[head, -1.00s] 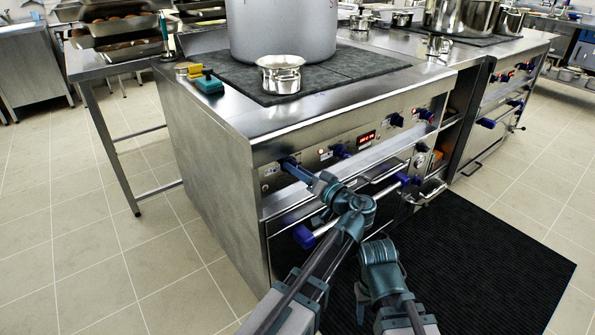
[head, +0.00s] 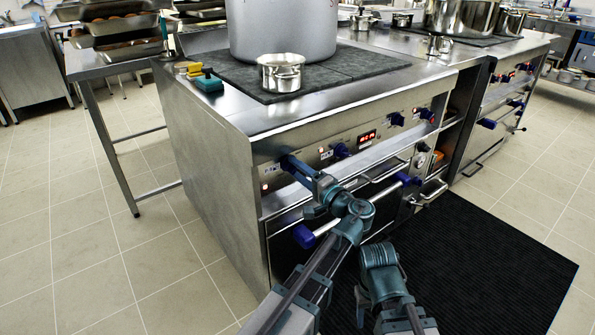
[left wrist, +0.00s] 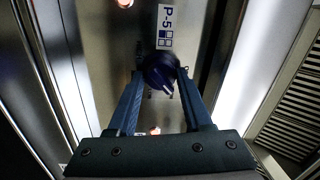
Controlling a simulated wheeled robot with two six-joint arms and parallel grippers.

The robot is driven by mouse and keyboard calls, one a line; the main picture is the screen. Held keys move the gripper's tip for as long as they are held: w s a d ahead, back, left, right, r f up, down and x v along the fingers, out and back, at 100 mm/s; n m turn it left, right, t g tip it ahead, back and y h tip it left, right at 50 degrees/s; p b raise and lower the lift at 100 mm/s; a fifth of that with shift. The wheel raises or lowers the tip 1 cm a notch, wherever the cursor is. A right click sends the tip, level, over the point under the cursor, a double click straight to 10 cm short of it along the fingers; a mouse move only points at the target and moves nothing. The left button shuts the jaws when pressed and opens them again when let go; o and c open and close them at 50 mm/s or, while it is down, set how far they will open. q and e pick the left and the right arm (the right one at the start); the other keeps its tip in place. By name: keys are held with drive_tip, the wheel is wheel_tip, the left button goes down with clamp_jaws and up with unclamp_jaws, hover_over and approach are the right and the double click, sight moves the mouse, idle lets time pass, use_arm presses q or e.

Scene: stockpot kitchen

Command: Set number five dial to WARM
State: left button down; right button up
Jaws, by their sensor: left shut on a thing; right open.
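The number five dial (left wrist: 160,70) is a dark blue knob on the stove's steel front panel, beside a white "P-5" label (left wrist: 165,27) in the left wrist view. My left gripper (left wrist: 161,78) is shut on this dial, one finger on each side. In the head view my left gripper (head: 291,165) reaches the panel at the dial near the stove's left end and hides most of it. A pale mark shows on the dial, but the small lettering around it is too blurred to read. My right gripper (head: 361,300) is open, low over the black mat, away from the panel.
More blue knobs (head: 341,150) and a red display (head: 367,136) line the panel. A steel rail (head: 370,160) and an oven handle with blue ends (head: 303,236) lie below. A small pot (head: 281,73) and big stockpot (head: 283,30) stand on top. The black mat (head: 490,260) is clear.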

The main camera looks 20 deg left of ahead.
use_arm(q)
drive_tip(key=shift+m, duration=0.6)
use_arm(e)
drive_tip(key=shift+f, duration=0.1)
use_arm(q)
drive_tip(key=shift+m, duration=0.3)
drive_tip(key=shift+c, duration=1.6)
unclamp_jaws()
